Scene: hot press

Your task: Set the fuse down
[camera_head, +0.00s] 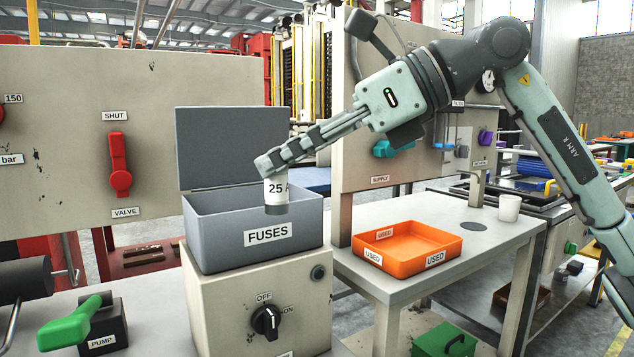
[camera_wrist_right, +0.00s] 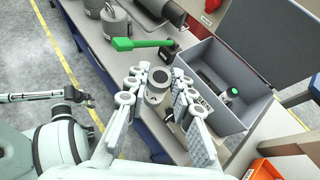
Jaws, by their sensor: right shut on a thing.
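My right gripper (camera_head: 268,164) is shut on a white fuse (camera_head: 275,188) marked 25 A, with a dark lower end. In the head view it holds the fuse upright in front of the open grey FUSES box (camera_head: 265,238), overlapping its rim. In the right wrist view the fuse (camera_wrist_right: 157,84) sits end-on between the fingers (camera_wrist_right: 158,92), and the box (camera_wrist_right: 251,115) lies to its right.
An orange USED tray (camera_head: 410,250) stands on the table at right, with a white cup (camera_head: 509,207) and a dark round spot (camera_head: 473,227) beyond it. A red valve lever (camera_head: 118,165) and a green pump handle (camera_head: 75,322) are at left. An OFF/ON knob (camera_head: 266,320) is below the box.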

